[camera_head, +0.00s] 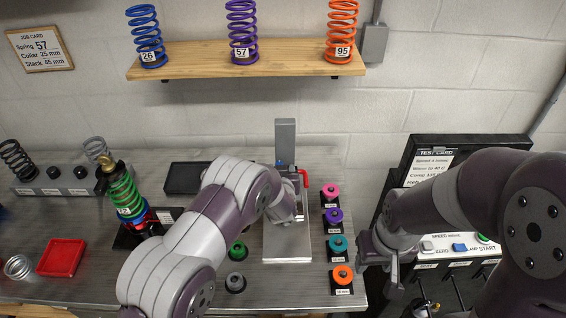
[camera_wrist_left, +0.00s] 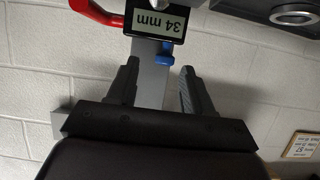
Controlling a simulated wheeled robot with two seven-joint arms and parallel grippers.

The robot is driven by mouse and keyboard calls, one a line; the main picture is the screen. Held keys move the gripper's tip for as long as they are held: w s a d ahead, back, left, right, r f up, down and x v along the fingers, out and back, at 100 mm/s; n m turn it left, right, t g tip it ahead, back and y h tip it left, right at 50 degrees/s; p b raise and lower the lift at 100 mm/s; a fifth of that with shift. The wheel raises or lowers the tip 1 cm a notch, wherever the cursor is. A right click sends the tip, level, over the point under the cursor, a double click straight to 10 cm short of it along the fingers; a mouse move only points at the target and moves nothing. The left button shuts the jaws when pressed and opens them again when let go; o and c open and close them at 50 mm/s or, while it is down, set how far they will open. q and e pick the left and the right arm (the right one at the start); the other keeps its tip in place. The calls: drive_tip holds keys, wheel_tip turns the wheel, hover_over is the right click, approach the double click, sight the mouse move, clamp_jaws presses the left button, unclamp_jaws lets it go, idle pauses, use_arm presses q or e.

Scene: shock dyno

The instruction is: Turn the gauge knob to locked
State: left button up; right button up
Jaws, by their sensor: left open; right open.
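The gauge column (camera_head: 285,140) stands upright on a silver plate (camera_head: 287,250) near the middle of the bench. In the left wrist view its display (camera_wrist_left: 160,22) reads 34 mm, beside a red arm (camera_wrist_left: 97,10). The blue gauge knob (camera_wrist_left: 167,53) sits near that display, ahead of and between the open fingers of my left gripper (camera_wrist_left: 160,75), apart from them. In the head view my left arm covers much of the gauge and its fingertips are hidden. My right gripper (camera_head: 392,272) is open and empty at the right, near the test console.
Pink, purple, teal and orange collars (camera_head: 342,274) stand in a column right of the plate. The test console (camera_head: 460,150) is at the right. A shock with a green spring (camera_head: 122,192) stands left. A red tray (camera_head: 62,257) is at far left. Springs stand on a wooden shelf (camera_head: 190,60).

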use_arm(q)
drive_tip(key=shift+x, duration=0.75)
drive_tip(key=shift+w+a, duration=0.2)
drive_tip(key=shift+w, duration=0.05)
drive_tip(key=shift+a, duration=0.3)
drive_tip(key=shift+w+d+f, duration=0.1)
drive_tip(key=shift+w+d, duration=0.05)
drive_tip(key=shift+d, duration=0.1)
drive_tip(key=shift+c, duration=0.3)
drive_tip(key=c, duration=0.5)
clamp_jaws()
drive_tip(key=m+h+b, duration=0.2)
drive_tip(key=b, duration=0.1)
drive_tip(key=a+m+h+b, duration=0.1)
drive_tip(key=b, duration=0.1)
drive_tip(key=shift+w+f+h, duration=0.15)
drive_tip(key=shift+f+h, duration=0.1)
drive_tip(key=shift+h, duration=0.15)
drive_tip(key=shift+r+m+g+h+b, duration=0.25)
drive_tip(key=shift+m+g+h+b, duration=0.2)
drive_tip(key=shift+m+h, duration=0.25)
use_arm(e)
drive_tip(key=f, duration=0.5)
drive_tip(key=shift+s+a+f, duration=0.15)
drive_tip(key=shift+s+a, duration=0.05)
drive_tip(key=shift+a, duration=0.1)
